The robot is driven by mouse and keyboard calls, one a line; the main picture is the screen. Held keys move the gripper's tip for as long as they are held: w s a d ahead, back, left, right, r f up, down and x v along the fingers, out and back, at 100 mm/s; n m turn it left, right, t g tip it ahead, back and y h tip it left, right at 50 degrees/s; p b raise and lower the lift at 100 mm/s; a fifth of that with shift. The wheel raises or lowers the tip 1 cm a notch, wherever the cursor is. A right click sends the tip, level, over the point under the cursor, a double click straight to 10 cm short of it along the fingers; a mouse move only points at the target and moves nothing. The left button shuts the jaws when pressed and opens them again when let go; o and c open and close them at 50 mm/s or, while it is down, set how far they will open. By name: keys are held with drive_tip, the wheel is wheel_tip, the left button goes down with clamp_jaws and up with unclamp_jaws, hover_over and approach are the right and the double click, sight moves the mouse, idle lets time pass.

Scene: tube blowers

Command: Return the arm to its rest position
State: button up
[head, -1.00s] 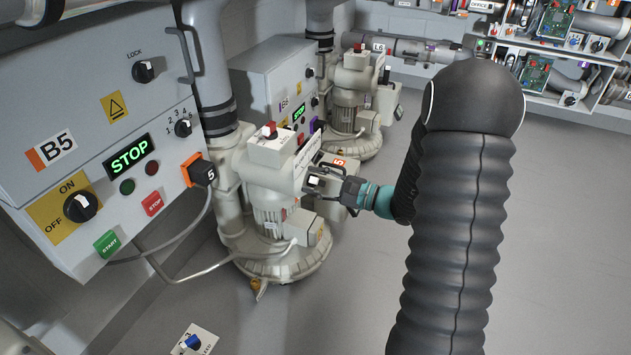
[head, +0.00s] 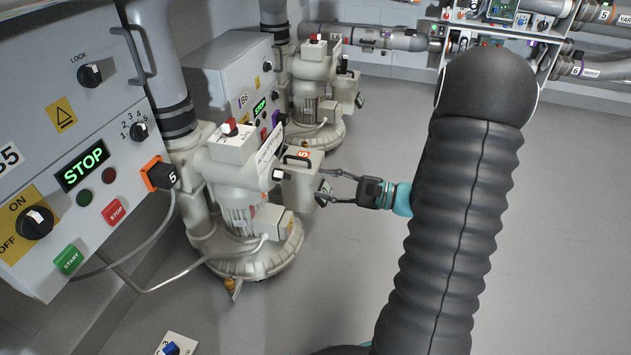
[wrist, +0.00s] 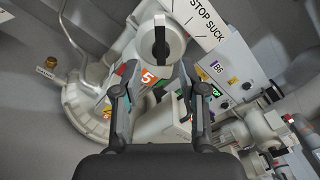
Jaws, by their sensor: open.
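My gripper (head: 324,187) is open and empty in the head view, just right of the nearer blower's grey box with the orange 5 label (head: 298,158). It looks apart from that box. My black ribbed arm (head: 450,220) fills the right middle of the head view. In the wrist view my gripper's two fingers (wrist: 157,80) are spread, with the blower's round white part and its dark knob (wrist: 161,42) beyond them. The nearer blower (head: 235,190) stands upright on its round base.
The B5 control cabinet (head: 60,130) at left shows STOP, with a black plug marked 5 in its orange socket (head: 160,174). A second blower (head: 318,90) and the B6 cabinet (head: 232,85) stand behind. Shelves are at the back right. The grey floor (head: 330,290) is open.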

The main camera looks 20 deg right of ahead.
drive_tip(key=shift+d+f, duration=0.1)
idle(0.5)
drive_tip(key=s+a+f+g+h, duration=0.1)
drive_tip(key=s+a+f+g, duration=0.1)
drive_tip(key=s+f+g, duration=0.25)
drive_tip(key=s+a+r+n+g+h+p, duration=0.1)
drive_tip(key=s+a+n+g+h+p, duration=0.1)
drive_tip(key=s+n+g+h, duration=0.6)
drive_tip(key=s+a+r+n+t+h+p, duration=0.2)
drive_tip(key=s+r+n+t+p, duration=0.1)
drive_tip(key=r, duration=0.9)
drive_tip(key=s+a+r+n+t+h+p, duration=0.2)
drive_tip(key=s+r+n+t+h+p, duration=0.1)
drive_tip(key=r, duration=1)
drive_tip(key=s+n+t+p, duration=0.1)
drive_tip(key=s+n+p, duration=0.1)
drive_tip(key=s, duration=0.1)
drive_tip(key=shift+h+p, duration=0.3)
drive_tip(key=shift+p, duration=0.05)
